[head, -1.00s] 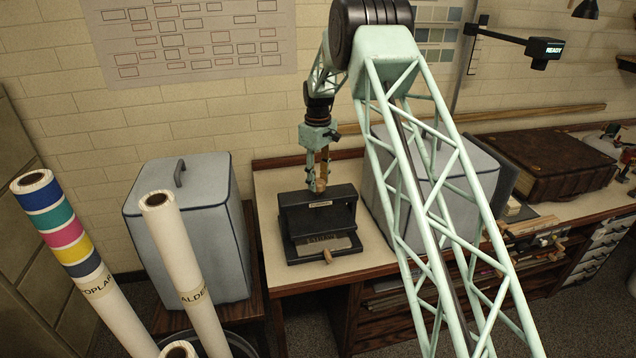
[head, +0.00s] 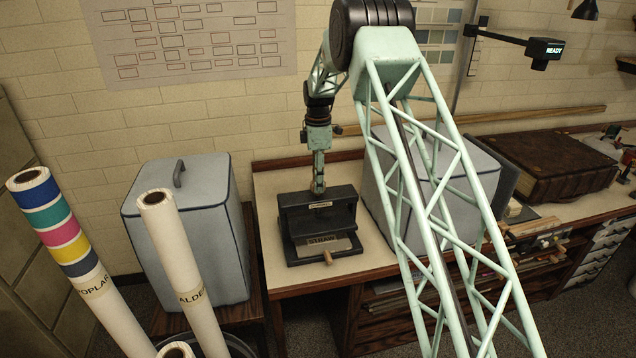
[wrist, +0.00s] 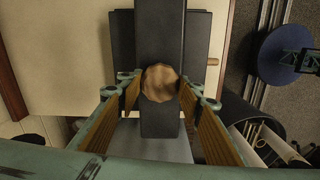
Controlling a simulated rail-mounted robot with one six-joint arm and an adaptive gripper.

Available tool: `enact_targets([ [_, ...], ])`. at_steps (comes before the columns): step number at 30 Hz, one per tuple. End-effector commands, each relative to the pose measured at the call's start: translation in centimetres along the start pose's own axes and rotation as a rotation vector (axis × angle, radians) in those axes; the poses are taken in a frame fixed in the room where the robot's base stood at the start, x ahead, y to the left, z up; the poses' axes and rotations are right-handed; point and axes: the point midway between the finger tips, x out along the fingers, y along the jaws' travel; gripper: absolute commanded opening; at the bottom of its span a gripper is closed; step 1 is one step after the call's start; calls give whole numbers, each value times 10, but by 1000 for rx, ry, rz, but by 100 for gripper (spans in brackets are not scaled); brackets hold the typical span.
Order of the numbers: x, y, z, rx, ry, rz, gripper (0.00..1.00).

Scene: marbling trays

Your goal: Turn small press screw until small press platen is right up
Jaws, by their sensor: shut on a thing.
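The small press (head: 305,214) is a black frame standing on the cream bench top. Its screw has a round wooden knob, seen from above in the wrist view (wrist: 160,83), over the dark top beam (wrist: 160,30). My gripper (head: 318,188) points straight down at the top of the press. In the wrist view its two wood-toned finger pads (wrist: 160,92) stand on either side of the knob and are shut on it. I cannot make out the platen or its height; the press frame hides it. A labelled plate (head: 328,243) with a small wooden handle (head: 328,257) shows at the press's front.
A grey covered box (head: 185,230) stands left of the bench, and another (head: 460,165) is close right of the press. Tall paper rolls (head: 180,260) rise at the front left. A large brown book (head: 560,165) lies farther right. The bench (head: 280,275) is clear left of the press.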

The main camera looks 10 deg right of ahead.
Motion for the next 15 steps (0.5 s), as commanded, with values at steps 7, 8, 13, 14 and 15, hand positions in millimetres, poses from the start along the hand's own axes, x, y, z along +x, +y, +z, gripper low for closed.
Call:
enact_targets([
  [7,0,0,0,-193,0,0,23],
  [8,0,0,0,-218,0,0,23],
  [13,0,0,0,-349,1,0,23],
  [14,0,0,0,-371,1,0,23],
  [15,0,0,0,-400,1,0,23],
])
